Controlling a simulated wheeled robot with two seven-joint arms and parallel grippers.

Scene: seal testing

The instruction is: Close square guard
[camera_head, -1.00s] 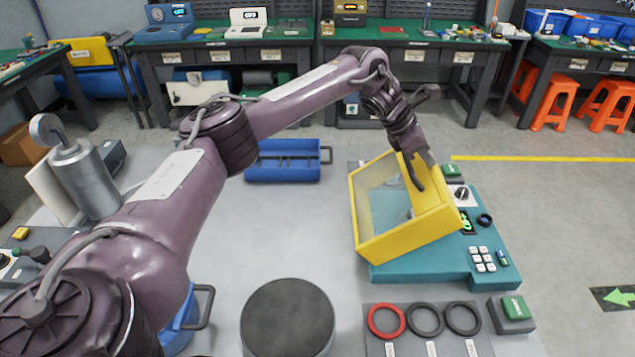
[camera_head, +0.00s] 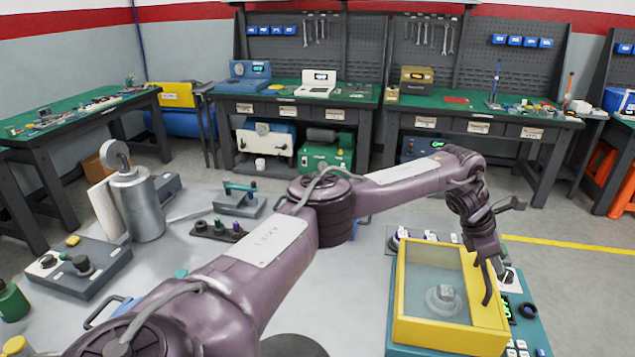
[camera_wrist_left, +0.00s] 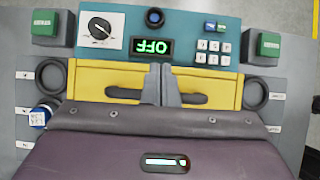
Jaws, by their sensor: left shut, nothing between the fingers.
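The square guard (camera_head: 450,338) is a yellow frame with a clear window, on the teal test machine (camera_head: 536,335) at the lower right of the head view. It appears to lie flat over the machine, with a grey metal part (camera_head: 444,298) visible through the window. My left gripper (camera_head: 497,272) is shut and empty at the guard's right side, by its dark handle (camera_head: 487,288). In the left wrist view the fingers (camera_wrist_left: 166,88) are together in front of the yellow frame (camera_wrist_left: 88,78), between the handle's two visible parts. Whether they touch it is unclear. My right gripper is not in view.
The control side has a knob (camera_wrist_left: 100,28), a green display (camera_wrist_left: 152,47) reading OFF, white keys and green-topped blocks (camera_wrist_left: 264,44). A metal cylinder (camera_head: 138,205) and a switch box (camera_head: 78,268) stand at left on the grey table.

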